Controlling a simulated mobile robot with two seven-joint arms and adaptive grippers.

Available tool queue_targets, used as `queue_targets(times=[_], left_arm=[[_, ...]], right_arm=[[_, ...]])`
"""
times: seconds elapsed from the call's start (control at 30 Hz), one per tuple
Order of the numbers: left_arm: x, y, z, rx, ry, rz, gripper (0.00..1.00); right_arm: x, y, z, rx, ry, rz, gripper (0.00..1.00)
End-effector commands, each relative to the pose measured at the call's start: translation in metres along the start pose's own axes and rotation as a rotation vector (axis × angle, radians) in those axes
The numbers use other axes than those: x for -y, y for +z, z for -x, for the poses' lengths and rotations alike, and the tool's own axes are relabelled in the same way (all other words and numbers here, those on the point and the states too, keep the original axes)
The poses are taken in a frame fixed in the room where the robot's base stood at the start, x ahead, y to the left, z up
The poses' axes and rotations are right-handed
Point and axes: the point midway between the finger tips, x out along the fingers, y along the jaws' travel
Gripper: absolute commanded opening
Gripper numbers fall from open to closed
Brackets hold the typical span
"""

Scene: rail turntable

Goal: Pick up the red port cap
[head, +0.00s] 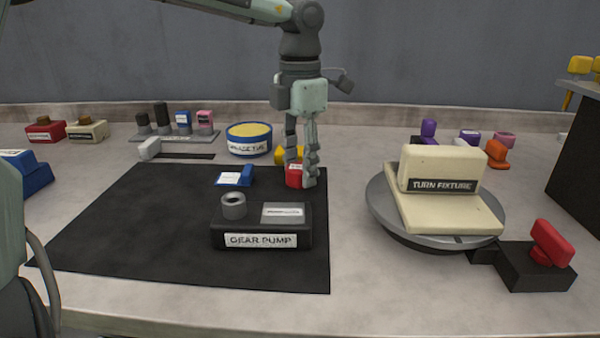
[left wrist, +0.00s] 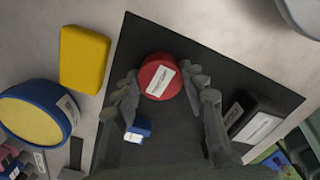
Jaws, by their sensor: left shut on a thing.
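The red port cap (head: 294,176) is between the fingers of my left gripper (head: 300,182), at the back right of the black mat (head: 120,225). In the left wrist view the cap (left wrist: 160,78) shows as a round red piece with a white label, with a finger on each side. My left gripper (left wrist: 163,92) is shut on it, pointing down. I cannot tell whether the cap touches the mat. Part of it is hidden by the fingers in the head view. My right gripper is not in view.
The black gear pump (head: 262,228) and a blue labelled block (head: 235,177) are close by on the mat. A yellow block (head: 283,156) and a blue grease tub (head: 249,139) stand behind. The turntable (head: 400,228) with its cream fixture (head: 441,170) is right. The mat's left side is clear.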

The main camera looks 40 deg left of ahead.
Motion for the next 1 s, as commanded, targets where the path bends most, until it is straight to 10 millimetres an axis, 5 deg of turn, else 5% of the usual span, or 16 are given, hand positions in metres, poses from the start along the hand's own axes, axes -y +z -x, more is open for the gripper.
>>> queue_targets(times=[0.27, 0.77, 1.0], left_arm=[[0.0, 0.001, 0.005, 0.002, 0.001, 0.0, 0.27], [0.0, 0.0, 0.091, 0.002, 0.0, 0.008, 0.27], [0.016, -0.034, 0.115, -0.004, -0.013, 0.249, 0.27]], right_arm=[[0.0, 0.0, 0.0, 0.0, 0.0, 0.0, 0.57], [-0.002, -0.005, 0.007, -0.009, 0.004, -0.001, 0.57], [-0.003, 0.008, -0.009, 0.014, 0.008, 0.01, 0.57]])
